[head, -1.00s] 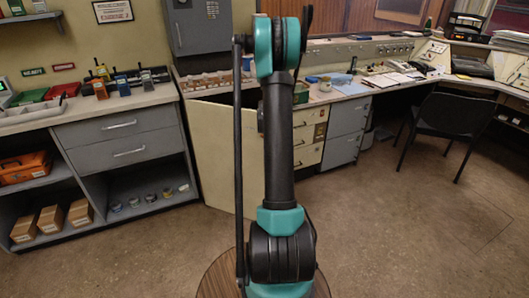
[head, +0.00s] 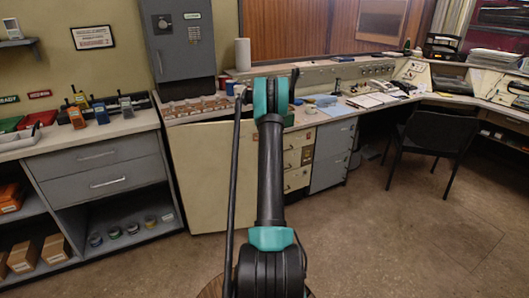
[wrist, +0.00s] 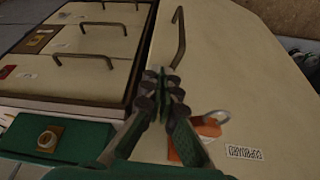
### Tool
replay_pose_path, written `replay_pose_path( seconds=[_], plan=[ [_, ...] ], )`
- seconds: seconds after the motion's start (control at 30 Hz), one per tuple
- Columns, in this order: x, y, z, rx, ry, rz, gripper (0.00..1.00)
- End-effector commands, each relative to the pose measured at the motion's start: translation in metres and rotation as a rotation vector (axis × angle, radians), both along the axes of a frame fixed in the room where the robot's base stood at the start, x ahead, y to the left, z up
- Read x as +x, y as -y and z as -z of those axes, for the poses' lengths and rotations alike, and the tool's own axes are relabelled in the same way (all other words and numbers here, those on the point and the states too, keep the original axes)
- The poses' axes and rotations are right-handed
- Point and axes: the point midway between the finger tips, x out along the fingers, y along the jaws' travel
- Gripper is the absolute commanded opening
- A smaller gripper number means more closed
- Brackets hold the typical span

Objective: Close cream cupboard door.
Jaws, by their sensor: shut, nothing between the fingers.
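The cream cupboard door (head: 200,175) is under the counter left of my arm in the head view, its right part hidden by the arm. In the wrist view the cream door (wrist: 245,75) fills the right side, with a dark bar handle (wrist: 180,38), an orange tag and a white label. My gripper (wrist: 165,85) is shut and empty in front of the door, below the handle; contact is unclear. The gripper is hidden behind the arm in the head view.
Cream drawers (wrist: 90,45) with bar handles adjoin the door. A grey drawer and shelf unit (head: 100,165) stands at left. The brown floor at right front is clear.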

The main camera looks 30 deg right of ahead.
Motion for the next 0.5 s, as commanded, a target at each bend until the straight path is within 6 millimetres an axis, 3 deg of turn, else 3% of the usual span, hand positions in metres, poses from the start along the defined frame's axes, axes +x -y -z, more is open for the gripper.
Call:
replay_pose_path(
  seconds=[0.2, 0.5],
  plan=[
    [0.039, 0.011, 0.001, 0.000, 0.000, -0.083, 0.00],
    [0.076, 0.019, 0.000, 0.000, -0.001, -0.165, 0.00]
  ],
)
